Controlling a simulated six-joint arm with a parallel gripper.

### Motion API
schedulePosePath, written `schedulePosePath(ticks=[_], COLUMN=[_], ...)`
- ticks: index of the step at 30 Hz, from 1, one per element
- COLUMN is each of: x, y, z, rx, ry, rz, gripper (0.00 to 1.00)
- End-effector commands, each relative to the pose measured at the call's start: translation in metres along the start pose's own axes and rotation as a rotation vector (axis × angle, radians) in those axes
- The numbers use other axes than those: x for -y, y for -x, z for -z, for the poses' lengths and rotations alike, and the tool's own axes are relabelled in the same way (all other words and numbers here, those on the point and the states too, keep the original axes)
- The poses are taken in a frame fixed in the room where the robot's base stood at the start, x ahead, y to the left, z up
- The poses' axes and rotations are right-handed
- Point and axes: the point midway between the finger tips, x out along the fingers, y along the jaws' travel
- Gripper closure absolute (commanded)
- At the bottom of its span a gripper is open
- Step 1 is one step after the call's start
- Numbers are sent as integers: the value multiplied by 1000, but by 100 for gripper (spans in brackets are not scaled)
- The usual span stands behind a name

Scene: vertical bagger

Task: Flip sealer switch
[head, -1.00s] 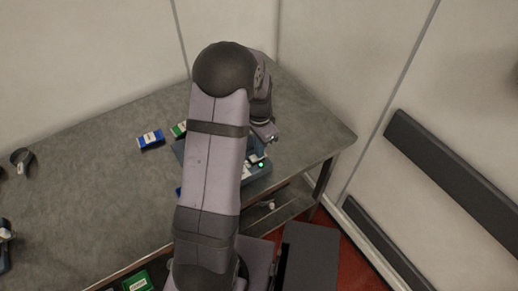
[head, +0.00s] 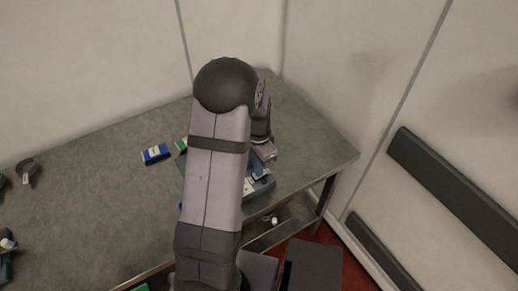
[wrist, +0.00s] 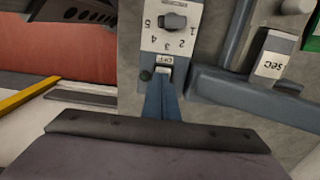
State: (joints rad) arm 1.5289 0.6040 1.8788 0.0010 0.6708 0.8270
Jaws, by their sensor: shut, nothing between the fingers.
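The sealer (head: 262,187) is a blue-grey unit on the table, mostly hidden behind my arm in the head view.
In the wrist view, a blue-grey bar (wrist: 235,95) and a part labelled "sec" (wrist: 272,62) lie right of the fingers. The table's right end is clear.

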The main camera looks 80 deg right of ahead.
Motion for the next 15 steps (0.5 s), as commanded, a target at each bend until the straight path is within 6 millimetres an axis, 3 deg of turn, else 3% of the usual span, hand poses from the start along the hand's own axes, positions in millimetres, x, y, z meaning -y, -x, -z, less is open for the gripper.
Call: schedulePosePath(ticks=[11, 15], x=[3, 3], y=[49, 77], z=[3, 3], rx=[-10, -13], ry=[0, 1], rz=[13, 15], gripper=[100, 100])
